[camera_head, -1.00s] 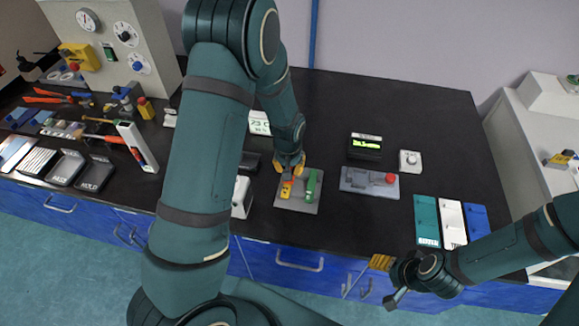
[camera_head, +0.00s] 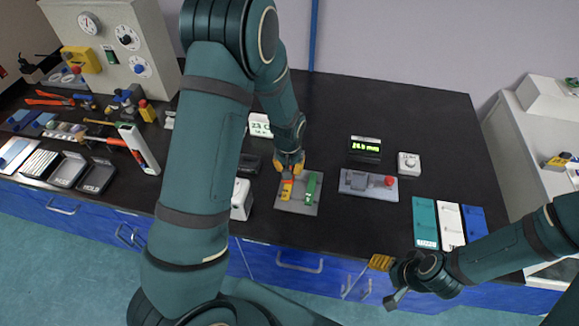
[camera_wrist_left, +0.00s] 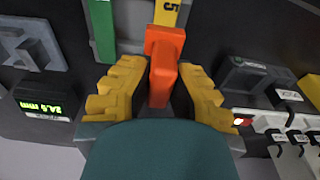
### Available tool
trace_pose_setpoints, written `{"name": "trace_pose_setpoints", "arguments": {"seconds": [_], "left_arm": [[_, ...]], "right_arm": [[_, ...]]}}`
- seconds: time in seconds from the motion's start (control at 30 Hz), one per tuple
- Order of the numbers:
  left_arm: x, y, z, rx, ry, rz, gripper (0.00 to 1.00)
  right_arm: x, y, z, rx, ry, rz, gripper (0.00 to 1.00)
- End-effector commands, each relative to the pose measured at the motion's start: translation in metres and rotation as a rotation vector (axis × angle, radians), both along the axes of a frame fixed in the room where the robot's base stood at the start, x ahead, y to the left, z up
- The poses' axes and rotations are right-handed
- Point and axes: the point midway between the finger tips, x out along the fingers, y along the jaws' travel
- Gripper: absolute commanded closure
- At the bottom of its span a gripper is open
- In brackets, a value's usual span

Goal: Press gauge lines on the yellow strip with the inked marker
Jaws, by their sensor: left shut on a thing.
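My left gripper (camera_head: 289,165) is shut on an orange marker block (camera_wrist_left: 164,62), which points down at a grey plate (camera_head: 298,208). The yellow strip (camera_head: 286,195) lies on the plate under the marker. In the wrist view the strip (camera_wrist_left: 168,13) carries a dark "5", and the marker's end overlaps it. I cannot tell whether the marker touches the strip. A green strip (camera_head: 311,187) lies on the same plate, to the right. My right gripper (camera_head: 380,262) hangs at the bench's front edge, away from the plate; its fingers are too small to read.
A grey fixture with a red knob (camera_head: 369,184) and a lit green display (camera_head: 365,148) stand right of the plate. Teal, white and blue slabs (camera_head: 450,225) lie farther right. A white box (camera_head: 241,199) stands close left of the plate. Tools crowd the far left.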

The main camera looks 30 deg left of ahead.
Motion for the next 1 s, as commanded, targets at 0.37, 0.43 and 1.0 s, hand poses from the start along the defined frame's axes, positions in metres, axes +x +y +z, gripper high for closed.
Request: {"name": "trace_pose_setpoints", "arguments": {"seconds": [0.37,0.43,1.0], "left_arm": [[0.001,0.0,0.031,0.0,-0.002,0.0,1.0],[0.001,0.0,0.036,0.0,-0.002,0.0,1.0],[0.0,0.0,0.051,0.0,-0.001,0.0,1.0]], "right_arm": [[0.0,0.0,0.022,0.0,0.0,0.0,0.37],[0.0,0.0,0.025,0.0,0.0,0.0,0.37],[0.0,0.0,0.036,0.0,0.0,0.0,0.37]]}}
